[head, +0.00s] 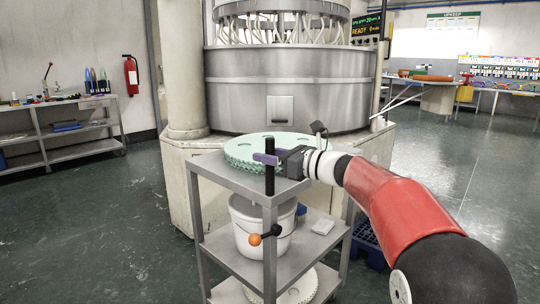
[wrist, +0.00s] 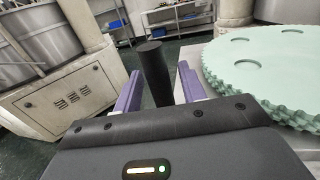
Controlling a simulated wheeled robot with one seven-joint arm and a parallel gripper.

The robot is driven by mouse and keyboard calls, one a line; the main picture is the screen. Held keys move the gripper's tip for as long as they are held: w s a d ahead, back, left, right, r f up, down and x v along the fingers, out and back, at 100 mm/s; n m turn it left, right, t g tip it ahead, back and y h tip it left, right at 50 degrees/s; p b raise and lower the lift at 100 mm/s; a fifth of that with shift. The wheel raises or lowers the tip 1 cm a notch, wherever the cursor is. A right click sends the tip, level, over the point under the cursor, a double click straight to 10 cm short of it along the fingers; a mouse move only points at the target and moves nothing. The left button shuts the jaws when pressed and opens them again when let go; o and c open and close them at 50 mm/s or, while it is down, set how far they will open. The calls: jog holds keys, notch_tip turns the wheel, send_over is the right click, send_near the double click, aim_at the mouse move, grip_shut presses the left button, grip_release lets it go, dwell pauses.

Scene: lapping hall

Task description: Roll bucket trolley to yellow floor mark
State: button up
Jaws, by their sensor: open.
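The bucket trolley (head: 217,174) is a grey metal cart with three shelves, standing in the middle of the head view. A white bucket (head: 245,222) stands on its middle shelf. A black upright handle post (head: 269,183) rises at its near corner; it also shows in the wrist view (wrist: 154,72). My gripper (head: 266,158) is at the upper part of this post. In the wrist view its purple fingers stand open on either side of the post, with gaps showing. No yellow floor mark shows in either view.
A pale green toothed disc (head: 240,152) lies on the trolley's top shelf. A large lapping machine (head: 285,90) stands close behind. A blue crate (head: 368,242) is at the right. Floor is clear left and far right.

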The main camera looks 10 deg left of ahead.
grip_shut()
jog(key=s+a+b, duration=0.3)
jog(key=s+a, duration=0.3)
jog(key=s, duration=0.4)
jog(key=s+a+b, duration=0.3)
jog(key=s+a, duration=0.3)
jog(key=s, duration=0.4)
jog(key=s+a+b, duration=0.3)
jog(key=s+a, duration=0.3)
jog(key=s, duration=0.4)
jog(key=shift+s, duration=0.4)
grip_release()
jog(key=shift+s+a, duration=0.1)
